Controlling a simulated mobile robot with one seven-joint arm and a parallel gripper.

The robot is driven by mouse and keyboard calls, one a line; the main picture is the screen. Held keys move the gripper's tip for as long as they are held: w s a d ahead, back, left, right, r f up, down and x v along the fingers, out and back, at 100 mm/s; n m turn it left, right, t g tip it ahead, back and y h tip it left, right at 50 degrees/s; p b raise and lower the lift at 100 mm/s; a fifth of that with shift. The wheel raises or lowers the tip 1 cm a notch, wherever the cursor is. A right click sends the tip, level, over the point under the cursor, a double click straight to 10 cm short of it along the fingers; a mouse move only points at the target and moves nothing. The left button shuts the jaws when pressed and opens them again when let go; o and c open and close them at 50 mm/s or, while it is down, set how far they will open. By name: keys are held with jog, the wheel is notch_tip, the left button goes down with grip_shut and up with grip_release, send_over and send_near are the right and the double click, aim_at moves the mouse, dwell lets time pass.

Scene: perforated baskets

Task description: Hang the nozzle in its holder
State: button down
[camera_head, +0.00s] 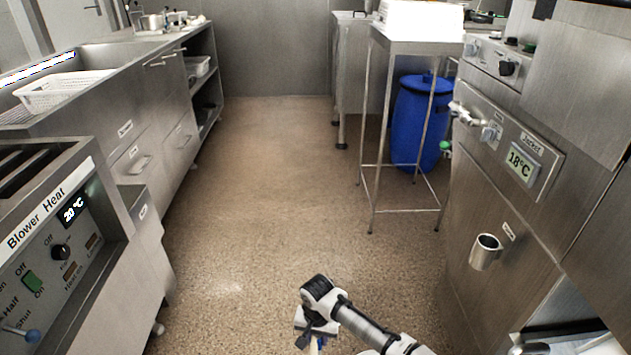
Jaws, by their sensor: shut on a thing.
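A round metal cup-shaped holder (486,254) is fixed to the front of the right-hand steel cabinet, its open top facing up. It looks empty, and a small label sits beside it. My gripper (314,340) is at the bottom middle, pointing down over the floor, to the left of the holder and well apart from it. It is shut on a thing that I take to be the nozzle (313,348).
The right cabinet carries a tap-like fitting (466,114) and an 18°C display (521,166). A tall steel stand (376,150) and a blue barrel (412,130) stand behind. A blower unit (60,245) is at left. The middle floor (270,180) is clear.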

aim_at(316, 336)
jog(key=r+n+p, duration=0.1)
jog(key=p, duration=0.1)
jog(key=s+r+p, duration=0.1)
jog(key=r+p, duration=0.1)
jog(key=shift+s+a+r+n+p, duration=0.2)
jog(key=shift+r+n+p, duration=0.1)
jog(key=shift+n, duration=0.1)
jog(key=shift+s+r+n+p, duration=0.25)
jog(key=shift+n+p, duration=0.05)
jog(key=shift+p, duration=0.4)
jog(key=shift+a+f, duration=0.1)
jog(key=shift+a, duration=0.1)
jog(key=shift+s, duration=0.1)
jog(key=shift+d, duration=0.1)
